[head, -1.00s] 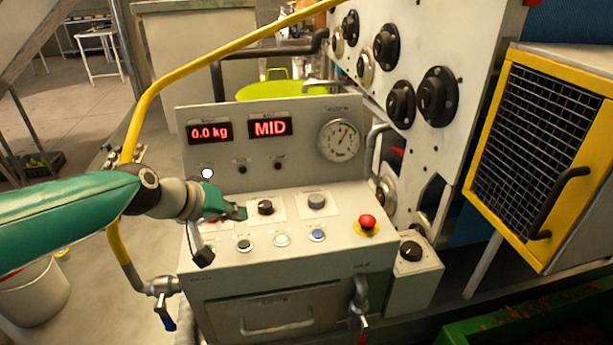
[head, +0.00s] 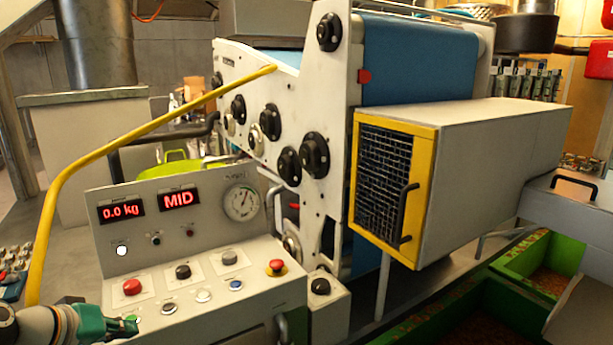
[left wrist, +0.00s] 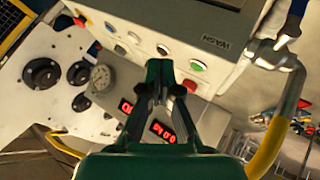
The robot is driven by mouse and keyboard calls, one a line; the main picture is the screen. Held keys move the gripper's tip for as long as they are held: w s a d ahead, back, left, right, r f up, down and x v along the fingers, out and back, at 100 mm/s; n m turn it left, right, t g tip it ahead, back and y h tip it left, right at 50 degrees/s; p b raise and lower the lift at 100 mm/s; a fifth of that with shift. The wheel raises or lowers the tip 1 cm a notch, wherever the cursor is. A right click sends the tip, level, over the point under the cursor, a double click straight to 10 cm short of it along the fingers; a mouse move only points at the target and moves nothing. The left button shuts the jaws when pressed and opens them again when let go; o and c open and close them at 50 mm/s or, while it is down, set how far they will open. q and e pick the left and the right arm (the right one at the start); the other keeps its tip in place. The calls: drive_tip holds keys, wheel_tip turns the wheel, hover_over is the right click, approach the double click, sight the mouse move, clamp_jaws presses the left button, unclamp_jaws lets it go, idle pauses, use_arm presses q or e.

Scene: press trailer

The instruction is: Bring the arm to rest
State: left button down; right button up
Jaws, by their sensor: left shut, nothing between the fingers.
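My left gripper (head: 128,325) is at the lower left of the head view, low in front of the left end of the grey control panel (head: 210,262). It is shut and empty; its dark fingers (left wrist: 158,70) also show in the left wrist view, closed together. It looks clear of the panel's knobs, but the exact gap cannot be told. Most of my left arm is cut off by the frame. My right gripper is not in view.
The panel carries a red knob (head: 132,286), a red emergency button (head: 275,267), a dial (head: 241,202) and displays reading 0.0 kg and MID. A yellow rail (head: 120,145) curves over its left side. A yellow-framed mesh guard (head: 383,180) stands at right.

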use_arm(q)
drive_tip(key=s+d+f+g+h, duration=0.1)
drive_tip(key=d+f+g, duration=0.15)
drive_tip(key=f, duration=0.55)
drive_tip(key=s+d+f+m+g, duration=0.1)
drive_tip(key=s+d+f+g, duration=0.1)
drive_tip(key=d+f, duration=0.35)
drive_tip(key=s+d+f+g+h, duration=0.1)
drive_tip(key=d+f+g, duration=0.1)
drive_tip(key=f, duration=0.8)
drive_tip(key=s+d+f+m+g, duration=0.1)
drive_tip(key=s+d+f, duration=0.3)
drive_tip(key=s+f, duration=0.4)
drive_tip(key=s+d+f+m, duration=0.1)
drive_tip(key=s+d+f, duration=0.4)
drive_tip(key=s+f, duration=0.3)
drive_tip(key=shift+f+m+g+y, duration=0.3)
drive_tip(key=shift+f+g, duration=0.05)
drive_tip(key=shift+f, duration=0.8)
drive_tip(key=shift+a, duration=0.1)
